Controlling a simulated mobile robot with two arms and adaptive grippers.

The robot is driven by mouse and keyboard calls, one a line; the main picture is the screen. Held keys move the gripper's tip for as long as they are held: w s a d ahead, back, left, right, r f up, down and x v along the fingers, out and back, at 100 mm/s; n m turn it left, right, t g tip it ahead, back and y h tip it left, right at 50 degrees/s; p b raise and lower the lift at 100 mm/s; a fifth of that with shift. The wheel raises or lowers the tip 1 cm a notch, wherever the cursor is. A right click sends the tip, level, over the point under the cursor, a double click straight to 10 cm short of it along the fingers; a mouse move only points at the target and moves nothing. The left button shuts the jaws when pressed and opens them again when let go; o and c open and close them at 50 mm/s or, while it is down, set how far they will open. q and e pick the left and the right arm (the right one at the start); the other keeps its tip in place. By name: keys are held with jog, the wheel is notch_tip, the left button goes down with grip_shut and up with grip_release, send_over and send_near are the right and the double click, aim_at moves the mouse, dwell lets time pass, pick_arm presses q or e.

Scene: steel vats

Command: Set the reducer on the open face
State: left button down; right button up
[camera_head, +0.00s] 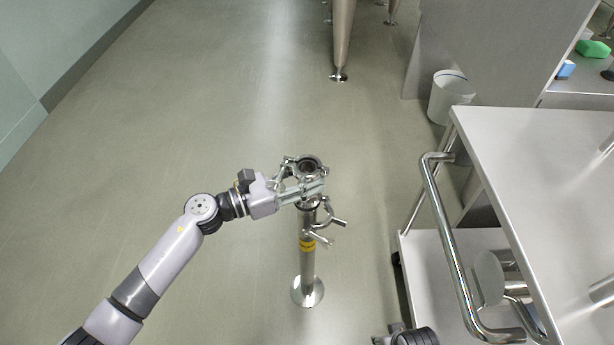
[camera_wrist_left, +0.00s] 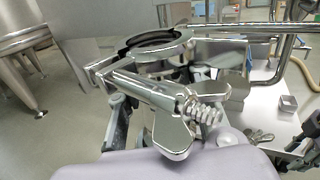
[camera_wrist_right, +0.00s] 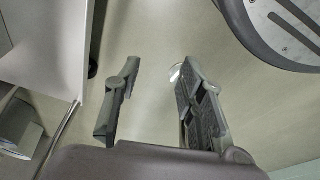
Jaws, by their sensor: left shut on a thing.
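A steel post (camera_head: 307,265) with a yellow band stands upright on a round floor foot. At its top is a steel ring (camera_head: 309,163) with a dark opening; the left wrist view shows a similar ring (camera_wrist_left: 155,45) with a black inner seal. My left gripper (camera_head: 302,190) is shut on a steel clamp (camera_wrist_left: 140,88) with a wing nut (camera_wrist_left: 175,137), just below the ring. Another winged clamp (camera_head: 328,216) shows lower on the post. I cannot clearly make out the reducer. My right gripper (camera_wrist_right: 160,105) is open and empty above the floor.
A steel trolley (camera_head: 540,170) with a bent rail handle (camera_head: 450,240) stands to the right of the post. A pale bin (camera_head: 450,95) and vat legs (camera_head: 342,40) are further back. The floor left of the post is clear.

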pick_arm(q)
jog(key=shift+f+b, duration=0.35)
jog(key=shift+b, duration=0.1)
jog(key=shift+w+f+b, duration=0.1)
jog(key=shift+f+b, duration=0.35)
jog(key=shift+b, duration=0.05)
jog(key=shift+w+f+b, duration=0.25)
jog(key=shift+f+b, duration=0.1)
jog(key=shift+b, duration=0.15)
pick_arm(e)
jog(key=w+v, duration=0.2)
jog(key=v, duration=0.8)
jog(key=shift+w+r+t, duration=0.4)
jog(key=shift+r, duration=0.15)
jog(key=shift+s+r, duration=0.1)
jog(key=shift+r, duration=0.05)
pick_arm(q)
jog(key=shift+w, duration=0.1)
pick_arm(e)
jog(key=shift+r, duration=0.45)
jog(key=shift+r, duration=0.1)
